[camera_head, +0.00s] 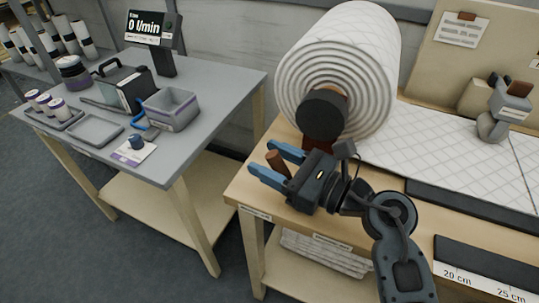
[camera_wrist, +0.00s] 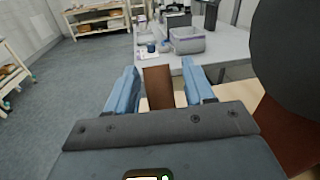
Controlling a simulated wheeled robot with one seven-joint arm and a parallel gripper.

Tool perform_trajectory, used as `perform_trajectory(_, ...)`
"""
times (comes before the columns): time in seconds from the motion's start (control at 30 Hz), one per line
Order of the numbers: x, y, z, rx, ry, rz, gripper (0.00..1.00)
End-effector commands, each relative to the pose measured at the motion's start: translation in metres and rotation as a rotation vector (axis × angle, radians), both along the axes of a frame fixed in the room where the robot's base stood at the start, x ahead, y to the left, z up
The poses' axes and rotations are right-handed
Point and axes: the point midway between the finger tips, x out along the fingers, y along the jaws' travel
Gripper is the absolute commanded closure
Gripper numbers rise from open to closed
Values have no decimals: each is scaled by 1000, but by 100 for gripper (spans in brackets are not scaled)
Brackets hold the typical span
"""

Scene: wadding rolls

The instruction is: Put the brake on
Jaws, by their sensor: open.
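A large white quilted wadding roll (camera_head: 340,60) sits on the wooden table, with a black round hub (camera_head: 322,113) on its near end. A reddish-brown support shows under the hub. A short brown handle (camera_head: 277,163), which looks like the brake lever, stands tilted near the table's left edge. My gripper (camera_head: 263,158) is open, with one blue finger on each side of the handle. In the wrist view the handle (camera_wrist: 158,88) stands between the two spread fingers, with gaps on both sides. Its lower end is hidden behind my gripper body.
The hub (camera_wrist: 290,60) is close on the right in the wrist view. A grey table (camera_head: 215,80) at left holds a grey bin (camera_head: 171,110), a display (camera_head: 150,28) and jars. White wadding (camera_head: 430,145) lies along the wooden table. Floor is clear between the tables.

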Motion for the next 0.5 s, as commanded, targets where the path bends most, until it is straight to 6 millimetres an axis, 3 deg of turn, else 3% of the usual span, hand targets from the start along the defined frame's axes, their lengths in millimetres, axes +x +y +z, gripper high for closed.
perform_trajectory(0.37,3,6,0,0,0,-1,47)
perform_trajectory(0.5,3,6,0,1,1,-1,61)
